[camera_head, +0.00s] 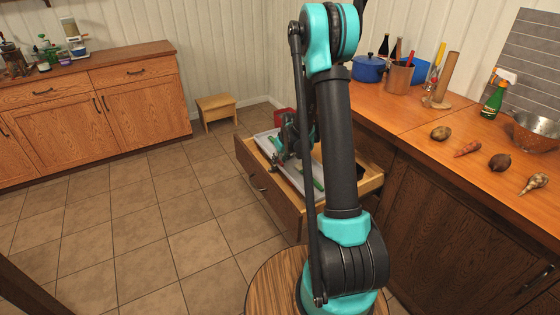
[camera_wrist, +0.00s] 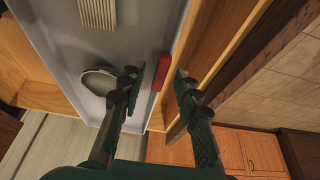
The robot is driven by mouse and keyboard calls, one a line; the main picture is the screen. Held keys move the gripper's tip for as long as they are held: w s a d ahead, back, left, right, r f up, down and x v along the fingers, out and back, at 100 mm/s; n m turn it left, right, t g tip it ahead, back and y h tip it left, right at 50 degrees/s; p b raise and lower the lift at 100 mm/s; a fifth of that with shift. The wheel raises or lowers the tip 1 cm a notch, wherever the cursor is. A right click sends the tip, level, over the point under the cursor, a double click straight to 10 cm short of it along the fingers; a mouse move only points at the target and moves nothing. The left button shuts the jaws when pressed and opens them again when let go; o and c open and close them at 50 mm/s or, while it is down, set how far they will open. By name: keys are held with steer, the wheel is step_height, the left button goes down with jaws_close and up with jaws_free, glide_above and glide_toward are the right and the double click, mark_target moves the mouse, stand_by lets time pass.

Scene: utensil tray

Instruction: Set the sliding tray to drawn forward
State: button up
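The sliding tray (camera_head: 264,138) is light grey and sits in an open wooden drawer (camera_head: 268,188). Its grey floor (camera_wrist: 140,30) fills the upper left of the wrist view. My gripper (camera_head: 283,150) is low over the drawer in the head view, partly merged with dark arm parts. In the wrist view my gripper (camera_wrist: 159,72) is open, with one finger over the tray's inside and the other over the wooden drawer side. A tray edge and a red-handled item (camera_wrist: 161,72) show between the fingers. Contact with the tray cannot be told. My arm hides part of the drawer.
A slotted pale utensil (camera_wrist: 98,14) and a curved whitish one (camera_wrist: 97,81) lie in the tray. The worktop (camera_head: 400,115) at right carries a blue pot (camera_head: 369,69), vegetables and a colander (camera_head: 535,132). A wooden stool (camera_head: 217,108) stands behind. The tiled floor at left is clear.

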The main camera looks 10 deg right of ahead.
steer(key=v, duration=1.1)
steer(key=shift+r, duration=0.35)
